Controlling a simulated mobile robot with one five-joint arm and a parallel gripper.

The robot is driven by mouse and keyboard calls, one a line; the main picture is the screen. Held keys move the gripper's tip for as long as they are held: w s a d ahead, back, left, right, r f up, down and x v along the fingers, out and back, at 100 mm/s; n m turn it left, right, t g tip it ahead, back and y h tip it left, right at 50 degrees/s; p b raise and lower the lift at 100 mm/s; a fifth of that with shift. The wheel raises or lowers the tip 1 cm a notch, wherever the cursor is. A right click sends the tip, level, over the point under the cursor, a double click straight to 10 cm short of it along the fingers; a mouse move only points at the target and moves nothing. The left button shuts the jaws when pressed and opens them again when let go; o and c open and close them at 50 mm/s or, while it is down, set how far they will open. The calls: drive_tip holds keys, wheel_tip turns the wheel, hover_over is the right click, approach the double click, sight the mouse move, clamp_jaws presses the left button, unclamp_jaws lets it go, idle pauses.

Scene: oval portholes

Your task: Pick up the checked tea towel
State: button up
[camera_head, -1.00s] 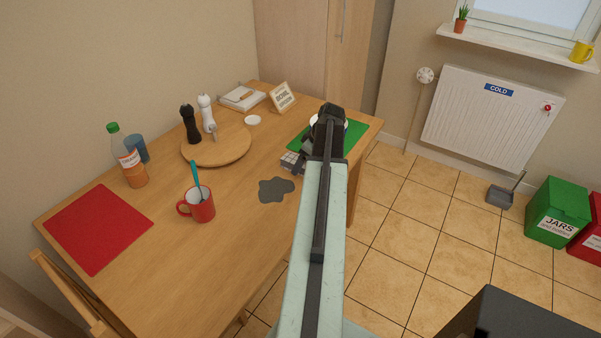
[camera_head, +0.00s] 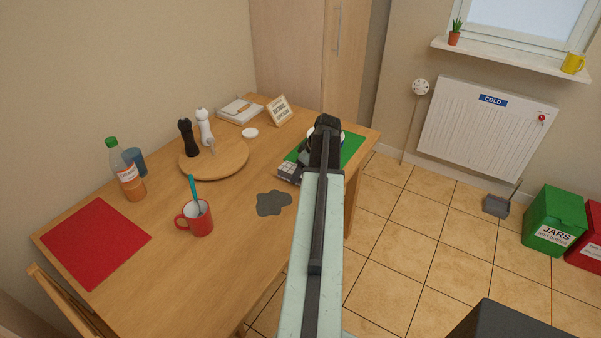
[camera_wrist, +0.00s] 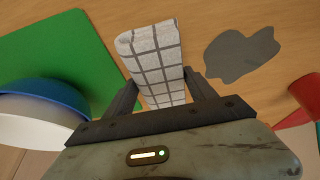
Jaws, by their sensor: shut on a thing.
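The checked tea towel (camera_head: 288,171) is white-grey with dark grid lines and is folded into a narrow block. It is at the table's right part, beside the green mat. In the wrist view the towel (camera_wrist: 156,52) stands between the two dark fingers of my gripper (camera_wrist: 161,78), which are shut on its near part. Its far end extends beyond the fingertips. My arm hides most of the gripper in the head view. I cannot tell whether the towel still touches the table.
A green mat (camera_head: 352,149) with a blue-and-white bowl (camera_wrist: 42,108) lies close by. A grey puddle-shaped patch (camera_head: 273,203) and a red mug (camera_head: 200,219) with a teal spoon are to the left. A round board (camera_head: 232,160) carries two mills. Bare tabletop lies between.

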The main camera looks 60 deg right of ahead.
drive_tip(key=p+v, duration=0.1)
drive_tip(key=v, duration=0.1)
drive_tip(key=shift+a+r+p, duration=0.1)
drive_tip(key=shift+r+p, duration=0.2)
drive_tip(key=s+a+r+p, duration=0.1)
drive_tip(key=s+a, duration=0.3)
drive_tip(key=s, duration=1)
drive_tip(key=shift+s, duration=0.35)
drive_tip(key=shift+a, duration=0.1)
drive_tip(key=o, duration=0.4)
drive_tip(key=shift+c, duration=1)
drive_tip(key=shift+w, duration=0.1)
